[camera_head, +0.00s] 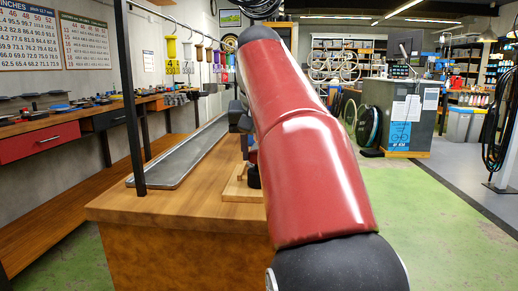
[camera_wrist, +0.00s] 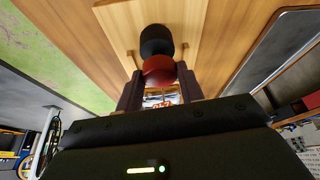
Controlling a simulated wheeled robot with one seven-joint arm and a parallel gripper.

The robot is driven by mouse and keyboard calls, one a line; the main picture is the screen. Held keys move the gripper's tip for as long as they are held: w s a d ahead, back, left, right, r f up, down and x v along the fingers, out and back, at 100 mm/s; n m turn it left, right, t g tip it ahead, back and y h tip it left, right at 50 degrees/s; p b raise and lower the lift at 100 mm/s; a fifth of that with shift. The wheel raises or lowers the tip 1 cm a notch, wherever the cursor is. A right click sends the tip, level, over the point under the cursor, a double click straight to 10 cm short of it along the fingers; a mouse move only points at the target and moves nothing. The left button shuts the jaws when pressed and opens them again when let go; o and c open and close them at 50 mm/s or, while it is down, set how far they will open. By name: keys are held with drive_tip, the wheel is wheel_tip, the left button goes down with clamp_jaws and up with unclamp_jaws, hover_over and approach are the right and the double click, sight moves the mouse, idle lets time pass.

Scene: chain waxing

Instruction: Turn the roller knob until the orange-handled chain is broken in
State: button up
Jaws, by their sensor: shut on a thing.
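In the wrist view, my gripper (camera_wrist: 160,88) has its two dark fingers on either side of a round red knob (camera_wrist: 158,69) and is shut on it. A black round part (camera_wrist: 156,39) sits just beyond the knob, over a pale wooden board (camera_wrist: 118,22). A small orange patch (camera_wrist: 163,104) shows between the fingers; I cannot tell whether it belongs to the orange-handled chain. In the head view my red arm hides the knob and most of the roller. Only the edge of the wooden base board (camera_head: 238,190) shows beside the arm.
The wooden bench (camera_head: 150,205) carries a long grey metal tray (camera_head: 185,155) left of the board. A black post (camera_head: 129,90) stands at the bench's left. Several coloured handles (camera_head: 187,52) hang from a rail behind. Green floor lies clear to the right.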

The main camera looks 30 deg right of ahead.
drive_tip(key=m+h, duration=0.1)
drive_tip(key=m, duration=0.1)
drive_tip(key=m+g, duration=0.1)
drive_tip(key=m, duration=0.2)
drive_tip(key=shift+w+a+m+h, duration=0.1)
drive_tip(key=shift+w+m+h, duration=0.05)
drive_tip(key=shift+m+h, duration=0.2)
drive_tip(key=shift+w+m+g+h, duration=0.15)
drive_tip(key=shift+m+g, duration=0.35)
drive_tip(key=shift+m, duration=0.65)
drive_tip(key=shift+s+m+g+h, duration=0.15)
drive_tip(key=shift+m+g, duration=0.35)
drive_tip(key=shift+m, duration=0.6)
drive_tip(key=shift+w, duration=0.1)
drive_tip(key=o, duration=1)
